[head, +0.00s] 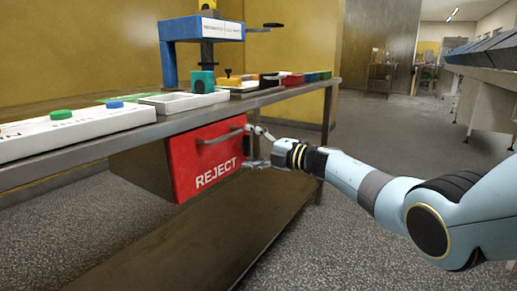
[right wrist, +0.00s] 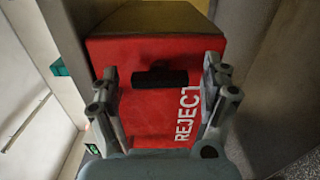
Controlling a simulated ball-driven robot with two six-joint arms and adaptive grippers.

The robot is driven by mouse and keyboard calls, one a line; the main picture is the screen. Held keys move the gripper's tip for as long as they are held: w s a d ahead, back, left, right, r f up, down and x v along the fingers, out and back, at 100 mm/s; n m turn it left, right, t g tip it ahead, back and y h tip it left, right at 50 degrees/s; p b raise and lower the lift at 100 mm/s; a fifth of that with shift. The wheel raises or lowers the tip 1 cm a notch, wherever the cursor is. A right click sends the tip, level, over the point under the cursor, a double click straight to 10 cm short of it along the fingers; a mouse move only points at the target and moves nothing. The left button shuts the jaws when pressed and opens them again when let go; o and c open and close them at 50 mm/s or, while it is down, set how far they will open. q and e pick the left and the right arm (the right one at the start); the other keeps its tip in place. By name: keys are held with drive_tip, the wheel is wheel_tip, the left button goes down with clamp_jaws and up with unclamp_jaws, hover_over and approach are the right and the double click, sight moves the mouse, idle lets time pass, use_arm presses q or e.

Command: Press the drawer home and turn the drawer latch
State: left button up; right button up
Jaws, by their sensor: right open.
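The drawer (head: 207,168) has a red front marked REJECT and hangs under the steel bench. Its front also shows in the right wrist view (right wrist: 155,110). A dark bar handle (head: 222,136) crosses the upper part of the front; the right wrist view shows it as a short black bar (right wrist: 160,78). My right gripper (head: 254,148) is open at the right side of the drawer front. In the right wrist view its fingers (right wrist: 161,85) stand on either side of the handle, with nothing held. I cannot pick out a separate latch. My left gripper is not in view.
The steel bench (head: 60,170) carries white trays (head: 75,130), coloured buttons and a blue stand (head: 169,63). A lower shelf (head: 190,240) runs beneath the drawer. The grey floor (head: 390,135) to the right is clear.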

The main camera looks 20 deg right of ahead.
drive_tip(key=v, duration=1.2)
drive_tip(key=s+f+m+g+h+p, duration=0.3)
drive_tip(key=s+f+m+h+p, duration=0.85)
drive_tip(key=s+f, duration=1.8)
drive_tip(key=s+f+m+g, duration=0.3)
drive_tip(key=s+f+m, duration=0.1)
drive_tip(key=s, duration=0.8)
drive_tip(key=s+f+m+g+b, duration=0.1)
drive_tip(key=s+f+m+g, duration=0.3)
drive_tip(key=s, duration=0.9)
drive_tip(key=s+d+f+m+g, duration=0.1)
drive_tip(key=s+f+m+g, duration=0.2)
drive_tip(key=s, duration=0.9)
wheel_tip(320, 180, down, 3)
drive_tip(key=m, duration=0.3)
drive_tip(key=shift+s+g+b, duration=0.15)
drive_tip(key=shift+g+b, duration=0.15)
drive_tip(key=shift+g, duration=0.1)
drive_tip(key=shift+d+h, duration=0.1)
drive_tip(key=shift+h, duration=0.15)
